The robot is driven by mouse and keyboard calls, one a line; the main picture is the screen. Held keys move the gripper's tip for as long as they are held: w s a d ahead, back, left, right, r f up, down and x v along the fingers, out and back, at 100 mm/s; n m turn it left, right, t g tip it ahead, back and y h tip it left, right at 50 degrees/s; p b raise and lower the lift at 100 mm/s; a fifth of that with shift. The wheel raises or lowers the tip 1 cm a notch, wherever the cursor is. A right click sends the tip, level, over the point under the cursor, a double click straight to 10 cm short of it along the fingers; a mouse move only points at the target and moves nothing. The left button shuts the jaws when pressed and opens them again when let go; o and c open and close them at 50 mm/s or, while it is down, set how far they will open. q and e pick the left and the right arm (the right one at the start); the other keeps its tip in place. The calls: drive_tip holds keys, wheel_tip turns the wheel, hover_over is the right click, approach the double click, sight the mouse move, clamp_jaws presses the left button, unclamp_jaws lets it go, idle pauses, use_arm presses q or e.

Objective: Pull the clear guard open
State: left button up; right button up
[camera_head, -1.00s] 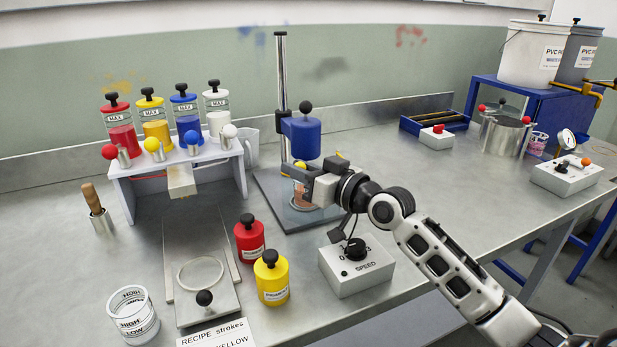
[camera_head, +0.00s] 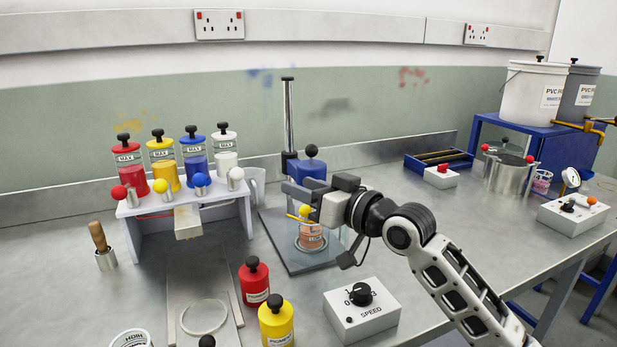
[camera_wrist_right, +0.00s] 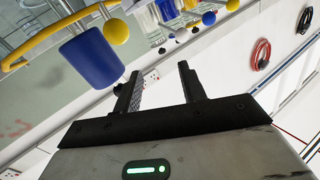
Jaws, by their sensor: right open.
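The clear guard (camera_head: 337,243) stands around an orange-brown cup (camera_head: 311,239) on the mixer stand. It is see-through, so its edges are hard to make out. In the right wrist view the yellow ball (camera_wrist_right: 116,32) and yellow rail (camera_wrist_right: 55,33) lie up and left of the jaws. My right gripper (camera_head: 296,191) is open and empty, just above the knob and in front of the blue mixer head (camera_head: 308,169), which it partly hides. My left gripper is not in view.
The speed box (camera_head: 362,312) stands at front right of the stand. Red (camera_head: 255,285) and yellow (camera_head: 276,322) pots stand at front left. The pigment dispenser rack (camera_head: 130,232) is to the left. The bench right of the arm is mostly clear up to a steel pot (camera_head: 507,175).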

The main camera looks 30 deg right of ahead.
drive_tip(key=s+a+r, duration=0.4)
drive_tip(key=s+r, duration=0.2)
drive_tip(key=s, duration=0.4)
drive_tip(key=shift+s+a+r, duration=0.15)
drive_tip(key=shift+a+r, duration=0.2)
drive_tip(key=shift+r, duration=0.05)
